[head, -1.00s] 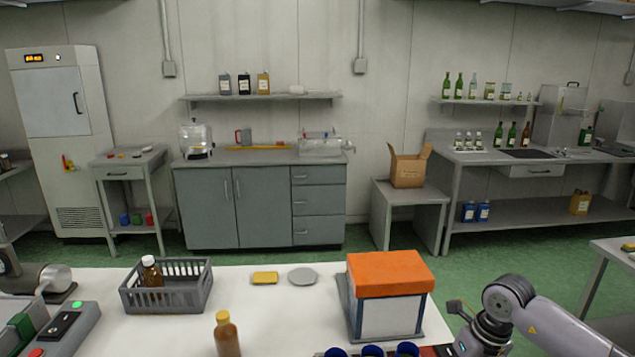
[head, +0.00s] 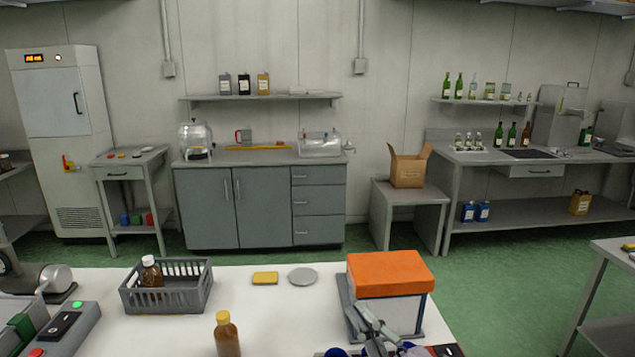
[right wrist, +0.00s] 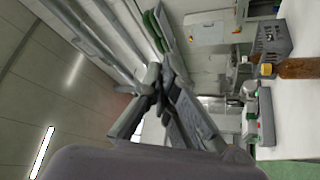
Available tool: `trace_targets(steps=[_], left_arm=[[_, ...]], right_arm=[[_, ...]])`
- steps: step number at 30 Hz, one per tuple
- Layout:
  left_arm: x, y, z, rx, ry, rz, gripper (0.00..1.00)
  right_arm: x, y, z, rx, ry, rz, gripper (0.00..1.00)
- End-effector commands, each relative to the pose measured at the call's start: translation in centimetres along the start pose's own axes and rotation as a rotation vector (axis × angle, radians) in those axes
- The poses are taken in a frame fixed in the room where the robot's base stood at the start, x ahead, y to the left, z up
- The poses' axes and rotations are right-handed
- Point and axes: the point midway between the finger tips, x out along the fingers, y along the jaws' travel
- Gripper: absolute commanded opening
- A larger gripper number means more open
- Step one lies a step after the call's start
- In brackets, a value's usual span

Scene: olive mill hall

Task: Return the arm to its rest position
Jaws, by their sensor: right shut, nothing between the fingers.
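My right gripper (head: 362,312) shows at the bottom of the head view, in front of the white box with the orange lid (head: 390,272). Its fingers point up and to the left, and it is shut and empty. In the right wrist view the closed fingers (right wrist: 153,82) meet with nothing between them. Most of my right arm is outside the head view. My left gripper is in neither view.
A grey basket (head: 205,293) with a brown bottle (head: 151,272) stands on the white table. Another brown bottle (head: 227,335) is at the front. A yellow sponge-like block (head: 265,278) and a grey disc (head: 303,276) lie behind. Blue-rimmed round things are partly hidden beside the gripper.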

Motion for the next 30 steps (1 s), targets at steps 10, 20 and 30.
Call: trace_targets(steps=[10,20,30], left_arm=[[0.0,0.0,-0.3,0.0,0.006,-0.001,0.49],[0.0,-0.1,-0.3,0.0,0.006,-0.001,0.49],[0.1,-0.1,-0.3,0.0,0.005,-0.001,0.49]], right_arm=[[-17.1,-7.4,12.0,0.606,-0.975,-0.056,0.0],[-31.3,-14.9,8.6,0.896,-1.471,-0.342,0.0],[-37.5,-19.8,6.4,1.005,-1.663,-0.528,0.0]])
